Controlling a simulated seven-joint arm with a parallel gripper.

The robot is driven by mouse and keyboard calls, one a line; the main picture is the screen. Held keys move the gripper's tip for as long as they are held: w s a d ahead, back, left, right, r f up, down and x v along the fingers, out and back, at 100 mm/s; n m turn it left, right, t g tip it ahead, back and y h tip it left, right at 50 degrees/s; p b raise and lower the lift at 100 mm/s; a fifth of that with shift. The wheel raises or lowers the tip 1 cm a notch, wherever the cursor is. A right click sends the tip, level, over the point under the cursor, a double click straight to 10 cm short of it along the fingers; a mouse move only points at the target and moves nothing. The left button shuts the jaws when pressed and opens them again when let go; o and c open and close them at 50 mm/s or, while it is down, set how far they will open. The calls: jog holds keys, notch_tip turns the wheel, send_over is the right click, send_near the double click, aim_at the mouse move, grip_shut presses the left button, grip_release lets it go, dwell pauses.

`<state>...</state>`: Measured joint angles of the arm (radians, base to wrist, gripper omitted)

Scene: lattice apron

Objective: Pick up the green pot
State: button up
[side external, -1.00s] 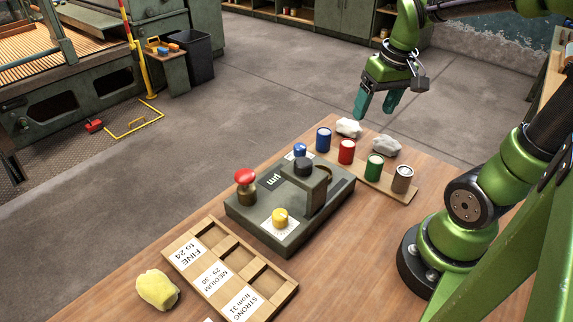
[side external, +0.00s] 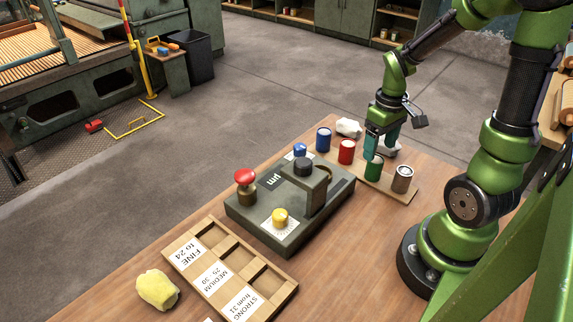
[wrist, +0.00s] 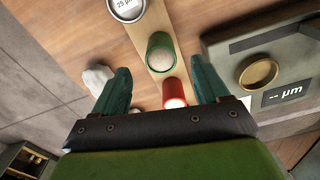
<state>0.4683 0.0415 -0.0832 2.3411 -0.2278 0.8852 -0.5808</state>
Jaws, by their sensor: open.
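The green pot (side external: 373,168) stands upright on a wooden strip, between the red pot (side external: 346,152) and the grey pot (side external: 402,179). My gripper (side external: 381,150) is above and just behind the row, its fingers partly overlapping the green pot in the side view. In the wrist view, the fingers (wrist: 158,82) are spread wide and empty. There the green pot (wrist: 161,52) lies ahead of the fingertips, and the red pot (wrist: 174,93) is between the fingers. Whether a finger touches any pot cannot be told.
A blue pot (side external: 323,139) stands at the strip's far end. White lumps (side external: 348,128) lie behind the row. The gauge device (side external: 250,205) with red and yellow buttons is left of it. A labelled wooden tray (side external: 190,249) and a yellow cloth (side external: 157,289) lie at the front.

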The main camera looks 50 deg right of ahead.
aim_at(376, 159)
notch_tip(376, 159, down, 5)
jog(key=shift+w+f, duration=0.15)
